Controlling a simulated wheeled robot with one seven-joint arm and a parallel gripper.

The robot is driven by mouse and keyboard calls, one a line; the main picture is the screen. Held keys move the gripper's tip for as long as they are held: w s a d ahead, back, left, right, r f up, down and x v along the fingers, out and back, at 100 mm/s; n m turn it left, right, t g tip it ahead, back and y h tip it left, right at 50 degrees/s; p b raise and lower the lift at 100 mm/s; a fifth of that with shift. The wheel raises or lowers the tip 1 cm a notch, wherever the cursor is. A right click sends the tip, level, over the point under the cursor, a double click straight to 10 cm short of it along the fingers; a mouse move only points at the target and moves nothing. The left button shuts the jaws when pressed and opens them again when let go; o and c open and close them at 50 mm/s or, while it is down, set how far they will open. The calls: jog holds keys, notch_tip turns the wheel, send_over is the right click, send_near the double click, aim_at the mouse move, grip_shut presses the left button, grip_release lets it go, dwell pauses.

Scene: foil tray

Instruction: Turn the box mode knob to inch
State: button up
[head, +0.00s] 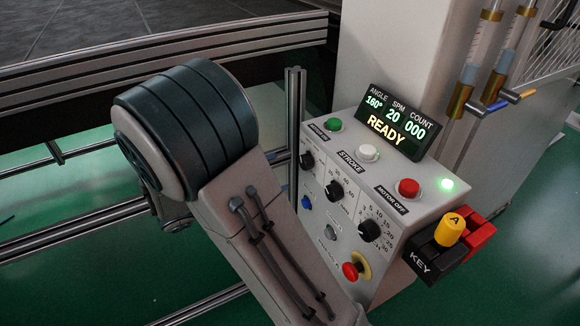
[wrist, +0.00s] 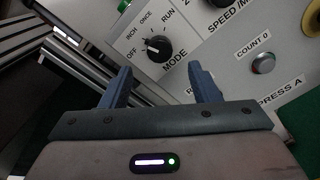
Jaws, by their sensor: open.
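The black mode knob (wrist: 158,47) shows in the wrist view on the pale box face, with OFF, INCH, ONCE and RUN printed around it. Its small white mark seems to point left, towards OFF. My gripper (wrist: 161,82) is open, its two blue fingers spread below the knob in the picture, nothing between them. The knob lies beyond the fingertips, and I see no contact. In the head view the mode knob (head: 307,160) is at the upper left of the control box (head: 390,190). My arm hides my gripper there.
The display (head: 391,121) reads angle 160°, SPM 20, count 000, READY. Green (head: 333,125), white (head: 368,152) and red (head: 408,187) buttons stand on the box top. Two more black knobs, an emergency stop (head: 355,267) and a yellow key (head: 450,229) are nearby.

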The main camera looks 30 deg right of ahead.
jog(key=a, duration=0.7)
jog(key=shift+s+a, duration=0.15)
jog(key=shift+a, duration=0.15)
jog(key=s+d+r+m+g+y+p, duration=0.2)
jog(key=s+d+m+g+y+p, duration=0.3)
jog(key=s+y, duration=0.4)
notch_tip(320, 180, up, 7)
jog(key=s+a+m+t+y+p, duration=0.2)
jog(key=m+t+y+p, duration=0.2)
jog(key=t+y, duration=0.3)
jog(key=shift+s+a+m+y+p, duration=0.3)
jog(key=shift+s+m+y+p, duration=0.1)
jog(key=shift+m+y, duration=0.5)
